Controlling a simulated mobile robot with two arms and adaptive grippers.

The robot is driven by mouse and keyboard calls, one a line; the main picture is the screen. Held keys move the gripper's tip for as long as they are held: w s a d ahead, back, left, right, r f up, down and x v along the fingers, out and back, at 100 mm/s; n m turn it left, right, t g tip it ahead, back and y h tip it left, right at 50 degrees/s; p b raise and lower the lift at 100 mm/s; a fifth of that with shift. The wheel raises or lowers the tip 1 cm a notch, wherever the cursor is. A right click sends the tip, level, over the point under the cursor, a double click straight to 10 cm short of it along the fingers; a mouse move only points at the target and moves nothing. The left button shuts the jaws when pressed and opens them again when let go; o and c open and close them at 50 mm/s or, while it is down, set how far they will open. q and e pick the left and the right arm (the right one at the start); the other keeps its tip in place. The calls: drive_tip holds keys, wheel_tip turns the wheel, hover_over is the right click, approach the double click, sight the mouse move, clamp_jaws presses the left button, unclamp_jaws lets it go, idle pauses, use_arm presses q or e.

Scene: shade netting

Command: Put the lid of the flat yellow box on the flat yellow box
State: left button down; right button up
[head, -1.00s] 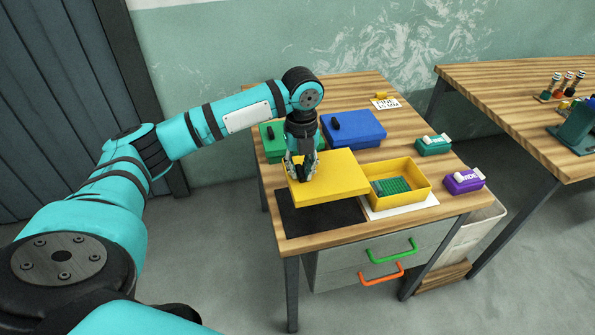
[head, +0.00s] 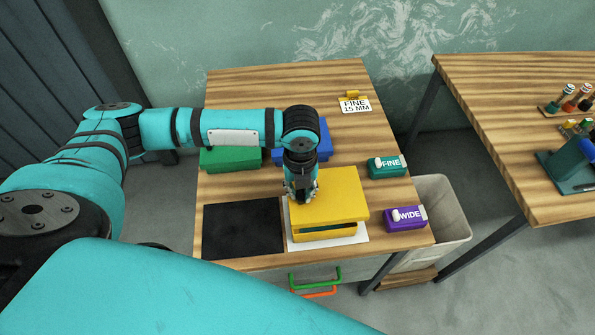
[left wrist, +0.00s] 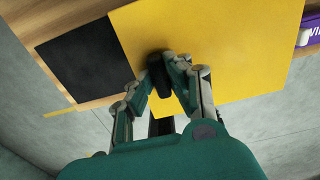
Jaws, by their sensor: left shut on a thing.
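The yellow lid (head: 335,195) is over the flat yellow box (head: 325,233) and hides its inside. A dark gap shows between lid and box at the front, so the lid looks slightly raised or tilted there. My left gripper (head: 301,195) is shut on the lid's dark handle, near the lid's left side. In the left wrist view the fingers (left wrist: 165,75) close on the black handle (left wrist: 158,72) and the lid (left wrist: 220,45) fills the upper middle. The box stands on a white sheet (head: 358,236). My right gripper is not in view.
A black mat (head: 243,228) lies left of the box. A green box (head: 230,158) and a blue box (head: 318,140) stand behind. A teal FINE block (head: 388,167) and a purple WIDE block (head: 406,217) are at the right. A bin (head: 445,215) stands beside the table.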

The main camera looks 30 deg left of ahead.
use_arm(q)
drive_tip(key=shift+s+a, duration=0.1)
drive_tip(key=shift+s, duration=0.15)
drive_tip(key=shift+s+a+r, duration=0.15)
drive_tip(key=shift+s, duration=0.05)
drive_tip(key=shift+w+p, duration=0.15)
drive_tip(key=shift+p, duration=0.15)
drive_tip(key=shift+f, duration=0.55)
drive_tip(key=shift+f+b, duration=0.35)
wheel_tip(320, 180, down, 3)
drive_tip(key=shift+f+b, duration=0.15)
drive_tip(key=shift+b, duration=0.55)
drive_tip(key=shift+f, duration=0.65)
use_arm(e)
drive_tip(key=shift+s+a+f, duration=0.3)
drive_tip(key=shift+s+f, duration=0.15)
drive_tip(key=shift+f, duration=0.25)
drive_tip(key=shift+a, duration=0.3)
